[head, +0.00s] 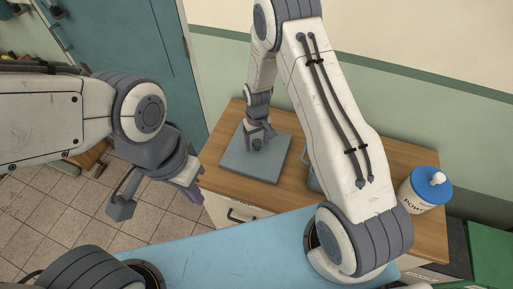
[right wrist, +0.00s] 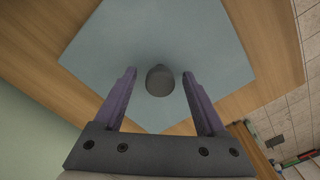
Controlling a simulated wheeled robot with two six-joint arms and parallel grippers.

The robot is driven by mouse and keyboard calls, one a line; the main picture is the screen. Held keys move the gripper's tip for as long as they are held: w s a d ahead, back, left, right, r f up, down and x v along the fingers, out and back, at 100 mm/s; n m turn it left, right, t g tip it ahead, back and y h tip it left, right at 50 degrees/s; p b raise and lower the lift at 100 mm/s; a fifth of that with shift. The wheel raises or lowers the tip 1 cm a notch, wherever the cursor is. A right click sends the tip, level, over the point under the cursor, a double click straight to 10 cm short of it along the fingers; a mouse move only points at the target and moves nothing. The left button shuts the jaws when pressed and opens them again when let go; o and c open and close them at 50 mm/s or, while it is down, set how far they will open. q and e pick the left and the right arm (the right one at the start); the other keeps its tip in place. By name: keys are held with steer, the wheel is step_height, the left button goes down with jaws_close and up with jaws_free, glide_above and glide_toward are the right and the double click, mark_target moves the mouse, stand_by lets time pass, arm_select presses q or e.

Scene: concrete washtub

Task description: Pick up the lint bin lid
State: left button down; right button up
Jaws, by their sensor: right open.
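The lint bin lid (head: 243,165) is a flat grey-blue square plate with a dark round knob in its middle. It lies flat on the wooden counter in the head view. It also shows in the right wrist view (right wrist: 195,40), its knob (right wrist: 161,82) between my fingers. My right gripper (head: 260,134) is open over the knob, one purple finger on each side; I cannot tell if they touch it. It also shows in the right wrist view (right wrist: 158,74). My left gripper (head: 192,180) hangs left of the counter, away from the lid; its opening is unclear.
A white canister (head: 415,196) with a blue cap stands on the counter's right part. A grey object (head: 313,180) beside the lid is mostly hidden by my right arm. The wooden counter (head: 232,116) meets the wall behind. Tiled floor (head: 60,205) lies open at left.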

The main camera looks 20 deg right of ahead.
jaws_close()
steer(key=shift+r, duration=0.1)
